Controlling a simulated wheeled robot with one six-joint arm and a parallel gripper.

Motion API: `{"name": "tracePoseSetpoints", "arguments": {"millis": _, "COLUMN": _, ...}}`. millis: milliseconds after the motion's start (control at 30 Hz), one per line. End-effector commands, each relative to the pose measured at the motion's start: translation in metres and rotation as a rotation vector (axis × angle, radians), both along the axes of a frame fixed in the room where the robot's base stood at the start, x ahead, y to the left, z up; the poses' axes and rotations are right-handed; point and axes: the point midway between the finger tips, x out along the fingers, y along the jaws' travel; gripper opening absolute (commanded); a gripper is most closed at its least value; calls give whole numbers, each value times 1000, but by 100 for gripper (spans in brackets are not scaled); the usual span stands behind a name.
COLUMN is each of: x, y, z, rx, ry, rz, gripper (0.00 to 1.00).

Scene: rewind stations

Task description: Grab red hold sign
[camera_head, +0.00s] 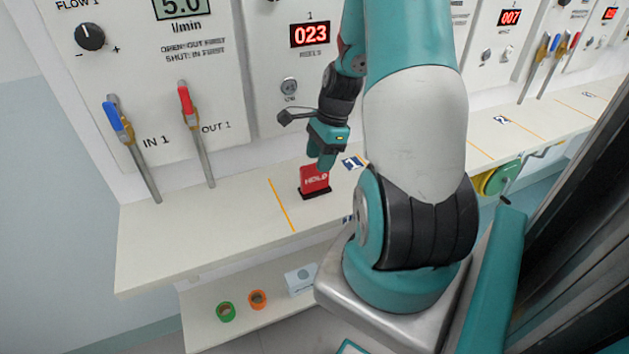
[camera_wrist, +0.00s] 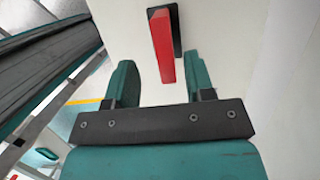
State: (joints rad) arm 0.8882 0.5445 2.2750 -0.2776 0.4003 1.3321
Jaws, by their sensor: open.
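The red hold sign (camera_head: 314,179) stands upright on a black base on the white shelf, beside the blue label 1. In the wrist view the red hold sign (camera_wrist: 163,48) shows edge-on as a narrow red bar with its dark base behind it. It lies ahead of the fingertips, between their lines. My gripper (camera_head: 326,160) is just above and behind the sign in the head view, partly over its top edge. Contact with the sign is not visible.
The white shelf (camera_head: 190,240) is clear left of the orange line. Blue-handled (camera_head: 130,140) and red-handled (camera_head: 195,130) levers stand at the panel on the left. A lower shelf holds a green ring (camera_head: 226,312), an orange ring (camera_head: 257,299) and a white box (camera_head: 300,279).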

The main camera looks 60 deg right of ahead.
Motion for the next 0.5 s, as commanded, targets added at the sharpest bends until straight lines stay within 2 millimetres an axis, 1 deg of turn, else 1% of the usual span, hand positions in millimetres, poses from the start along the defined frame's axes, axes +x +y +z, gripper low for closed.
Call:
{"name": "tracePoseSetpoints", "arguments": {"millis": 167, "x": 2, "y": 2, "z": -11, "rx": 1, "ry": 1, "rz": 1, "gripper": 49}}
{"name": "tracePoseSetpoints", "arguments": {"millis": 400, "x": 10, "y": 8, "z": -45, "rx": 3, "ry": 3, "rz": 2, "gripper": 49}}
{"name": "tracePoseSetpoints", "arguments": {"millis": 500, "x": 12, "y": 10, "z": -54, "rx": 1, "ry": 1, "rz": 1, "gripper": 49}}
